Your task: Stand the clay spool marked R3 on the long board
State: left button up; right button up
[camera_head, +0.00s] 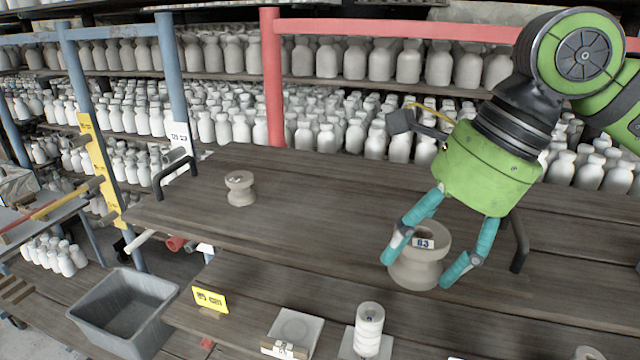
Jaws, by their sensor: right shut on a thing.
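The clay spool with a small label that looks like R3 (416,266) is a pale grey-beige, wide-flanged spool, upright at centre right. My right gripper (426,262) has its teal fingers on both sides of the spool and is shut on it. The spool is in front of the long board (310,200) in the picture, near its front edge; I cannot tell whether its base touches the wood. The long board is dark grey-brown wood with a black handle at each end. A smaller spool (240,188) stands upright on the board's left part. My left gripper is not in view.
A grey bin (85,315) stands at lower left. On the lower planks are a pale square tile (297,325) and a stacked white piece (368,330). The black handles (166,182) (519,245) stick up. The board's middle is clear. Shelves of white bottles fill the back.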

aim_at(321, 214)
jog(key=i, duration=1.05)
